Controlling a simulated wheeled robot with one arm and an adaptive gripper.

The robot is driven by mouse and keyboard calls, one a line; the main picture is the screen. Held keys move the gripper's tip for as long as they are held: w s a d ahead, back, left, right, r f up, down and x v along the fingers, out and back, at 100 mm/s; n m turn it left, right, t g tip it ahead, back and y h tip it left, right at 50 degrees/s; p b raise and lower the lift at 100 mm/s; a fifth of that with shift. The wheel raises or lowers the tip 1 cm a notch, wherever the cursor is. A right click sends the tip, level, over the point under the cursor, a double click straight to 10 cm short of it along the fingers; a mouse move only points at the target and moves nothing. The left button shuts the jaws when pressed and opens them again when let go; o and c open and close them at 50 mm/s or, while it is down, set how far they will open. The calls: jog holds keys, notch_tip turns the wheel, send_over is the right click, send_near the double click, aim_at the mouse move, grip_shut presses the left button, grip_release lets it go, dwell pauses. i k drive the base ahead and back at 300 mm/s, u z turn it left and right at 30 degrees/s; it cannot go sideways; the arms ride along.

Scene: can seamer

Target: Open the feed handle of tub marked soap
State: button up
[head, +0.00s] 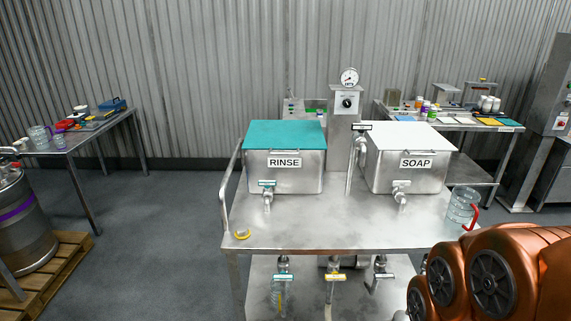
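The tub marked SOAP (404,162) is a steel box with a white lid, on the right of the steel cart's top. A tap with a pale handle (402,184) sticks out of its front below the label. Below the cart top, a white handle (380,276) sits on a valve under the soap side. I cannot tell from the picture whether these valves are open. My gripper is out of view; only my orange arm shows at the lower right.
The tub marked RINSE (285,171), with a teal lid, stands left on the cart (330,225). A clear jug (461,206) with a red handle stands at the cart's right edge.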

aim_at(401, 184)
jog(key=z, duration=2.15)
jog(key=i, duration=1.4)
jog(key=u, duration=3.4)
